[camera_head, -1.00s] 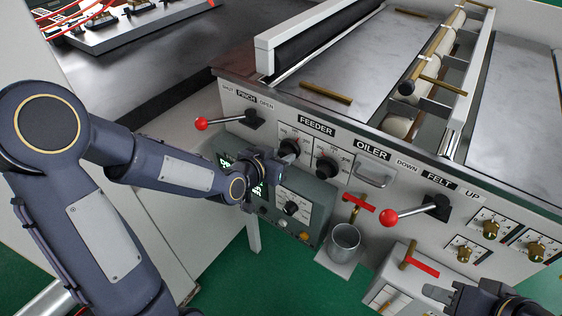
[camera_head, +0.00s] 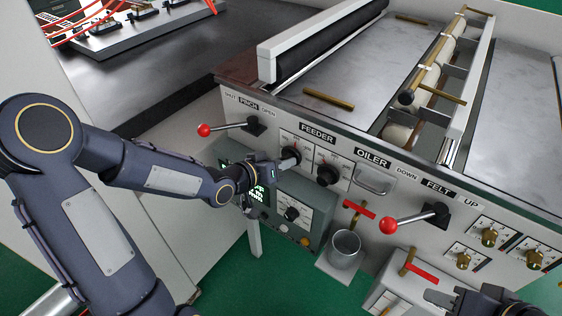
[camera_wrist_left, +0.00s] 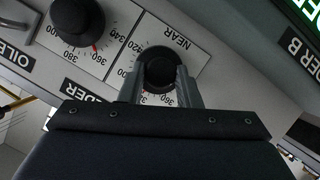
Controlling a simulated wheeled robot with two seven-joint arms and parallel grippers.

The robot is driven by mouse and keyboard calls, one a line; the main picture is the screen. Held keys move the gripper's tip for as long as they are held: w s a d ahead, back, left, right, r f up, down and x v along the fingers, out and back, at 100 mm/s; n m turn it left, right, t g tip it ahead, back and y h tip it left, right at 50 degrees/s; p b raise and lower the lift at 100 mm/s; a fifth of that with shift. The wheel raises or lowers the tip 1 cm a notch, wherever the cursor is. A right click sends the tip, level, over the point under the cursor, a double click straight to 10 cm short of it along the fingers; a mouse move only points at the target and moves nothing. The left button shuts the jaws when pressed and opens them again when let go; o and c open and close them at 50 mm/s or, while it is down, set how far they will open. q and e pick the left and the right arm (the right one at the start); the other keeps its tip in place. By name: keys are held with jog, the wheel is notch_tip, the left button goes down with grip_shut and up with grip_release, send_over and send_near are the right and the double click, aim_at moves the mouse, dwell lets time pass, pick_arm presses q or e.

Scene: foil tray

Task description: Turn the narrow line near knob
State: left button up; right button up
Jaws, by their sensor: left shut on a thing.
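The near knob (camera_wrist_left: 158,72) is black and round, on a white dial plate marked NEAR in the left wrist view. In the head view it is the left of two knobs under the FEEDER label (camera_head: 291,153), partly hidden by my gripper. My left gripper (camera_head: 292,162) is shut on it, with one grey finger on each side in the left wrist view (camera_wrist_left: 158,90). The knob's lower part and pointer are hidden there. My right gripper (camera_head: 440,298) is at the bottom right, away from the knobs; its finger gap is unclear.
A second black feeder knob (camera_head: 327,174) with a red pointer sits beside the near knob. A red-ball lever (camera_head: 204,130) is to its upper left. A grey control box (camera_head: 310,225) with a green display is below. A metal cup (camera_head: 344,248) stands lower right.

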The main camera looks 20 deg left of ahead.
pick_arm(q)
jog(key=o, duration=1)
jog(key=p+v, duration=0.2)
jog(key=v, duration=0.5)
jog(key=shift+s+a+r, duration=0.15)
jog(key=shift+s+a, duration=0.1)
jog(key=shift+s, duration=0.05)
